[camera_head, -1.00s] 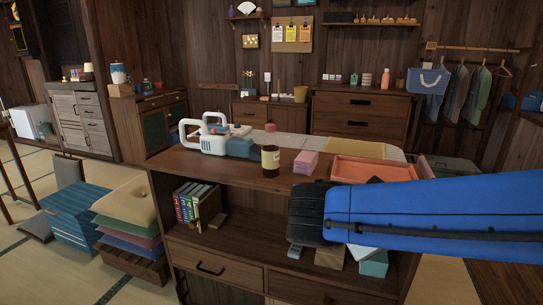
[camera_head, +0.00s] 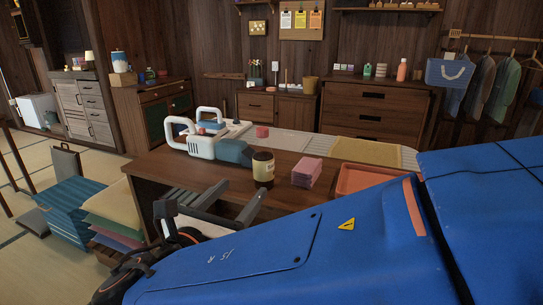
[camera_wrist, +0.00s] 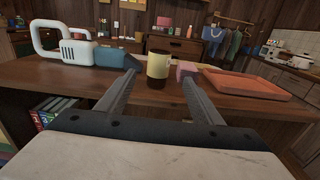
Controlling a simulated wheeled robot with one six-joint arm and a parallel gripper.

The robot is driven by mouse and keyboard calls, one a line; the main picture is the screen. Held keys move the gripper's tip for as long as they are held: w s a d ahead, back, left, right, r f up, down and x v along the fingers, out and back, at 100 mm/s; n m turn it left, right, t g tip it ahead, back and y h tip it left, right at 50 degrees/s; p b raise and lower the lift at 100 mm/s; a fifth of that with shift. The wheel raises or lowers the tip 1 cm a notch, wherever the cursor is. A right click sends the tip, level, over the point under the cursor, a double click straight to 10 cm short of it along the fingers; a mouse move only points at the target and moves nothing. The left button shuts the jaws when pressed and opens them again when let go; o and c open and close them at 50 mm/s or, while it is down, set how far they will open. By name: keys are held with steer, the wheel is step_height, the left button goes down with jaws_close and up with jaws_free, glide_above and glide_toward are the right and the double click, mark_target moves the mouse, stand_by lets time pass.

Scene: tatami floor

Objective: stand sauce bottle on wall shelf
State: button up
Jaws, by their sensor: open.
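A short dark bottle (camera_head: 263,169) with a pale yellow label, which looks like the sauce bottle, stands upright on the brown wooden counter (camera_head: 150,172). It also shows ahead in the wrist view (camera_wrist: 158,66), in line with the gap between my fingers. My gripper (camera_head: 241,188) is open and empty, low over the near side of the counter and short of the bottle. Both fingers show in the wrist view (camera_wrist: 159,76), pointing at the bottle. A wall shelf (camera_head: 390,11) with small items runs along the top edge of the head view.
A white-and-teal appliance (camera_head: 200,143) stands left of the bottle. A pink stack (camera_head: 306,172) is close on its right, with an orange tray (camera_head: 365,179) beyond. An orange bottle (camera_head: 402,70) stands on the back dresser (camera_head: 375,105).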

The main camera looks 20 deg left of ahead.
mark_target(259, 169)
steer(key=w, duration=1.2)
steer(key=shift+w+d, duration=0.15)
steer(key=shift+d, duration=0.15)
steer(key=shift+w+d+r, duration=0.1)
steer(key=shift+w+r, duration=0.1)
steer(key=shift+w, duration=1.15)
steer(key=shift+w+d+r, duration=0.1)
steer(key=shift+w+r, duration=0.05)
steer(key=shift+w, duration=1.15)
steer(key=shift+c, duration=0.5)
steer(key=c, duration=1.4)
